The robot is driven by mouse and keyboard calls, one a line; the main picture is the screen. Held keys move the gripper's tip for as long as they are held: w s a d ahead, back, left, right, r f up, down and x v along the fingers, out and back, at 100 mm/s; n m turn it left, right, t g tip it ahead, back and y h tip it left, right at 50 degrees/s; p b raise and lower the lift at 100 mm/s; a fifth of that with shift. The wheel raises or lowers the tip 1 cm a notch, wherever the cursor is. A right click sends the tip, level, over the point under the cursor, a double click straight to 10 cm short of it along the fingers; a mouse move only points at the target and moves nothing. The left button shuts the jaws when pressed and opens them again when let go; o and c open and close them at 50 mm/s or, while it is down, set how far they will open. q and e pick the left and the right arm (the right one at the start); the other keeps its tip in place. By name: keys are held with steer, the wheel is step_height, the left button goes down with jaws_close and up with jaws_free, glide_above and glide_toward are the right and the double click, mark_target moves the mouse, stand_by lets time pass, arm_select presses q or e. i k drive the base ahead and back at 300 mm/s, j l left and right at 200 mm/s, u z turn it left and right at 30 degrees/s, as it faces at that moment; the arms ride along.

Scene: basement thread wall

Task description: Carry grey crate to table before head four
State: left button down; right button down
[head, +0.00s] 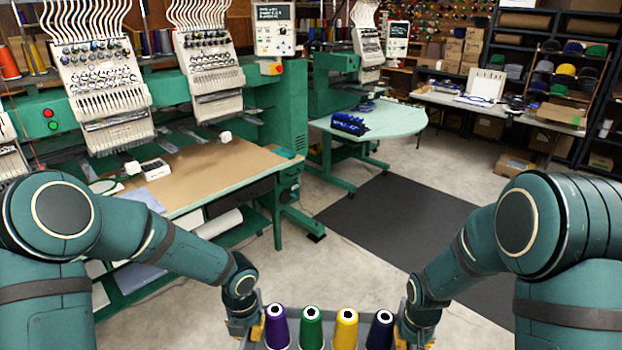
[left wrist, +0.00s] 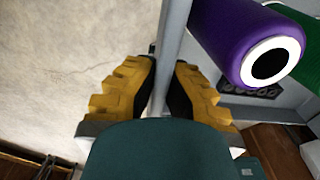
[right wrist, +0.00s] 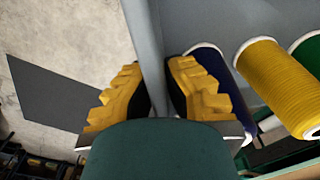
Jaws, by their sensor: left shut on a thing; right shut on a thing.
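The grey crate (head: 329,326) is at the bottom middle of the head view, mostly cut off by the picture's edge. It holds a purple cone (head: 277,327), a green cone (head: 311,327), a yellow cone (head: 345,328) and a dark blue cone (head: 380,330), all upright in a row. My left gripper (left wrist: 164,75) is shut on the crate's left rim (left wrist: 176,30). My right gripper (right wrist: 160,85) is shut on its right wall (right wrist: 200,25). Bare floor shows beside the crate in both wrist views. The tan-topped table (head: 215,170) stands ahead left under two embroidery heads.
A second machine with a pale green table (head: 385,122) holds a blue item (head: 349,124). A dark mat (head: 405,225) covers the floor ahead right. Bare floor (head: 270,265) lies in front.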

mark_target(242, 171)
steer(key=i, duration=2.1)
steer(key=i+u, duration=0.25)
steer(key=i, duration=0.2)
steer(key=u, duration=0.75)
steer(key=i+u, duration=0.2)
steer(key=i, duration=0.8)
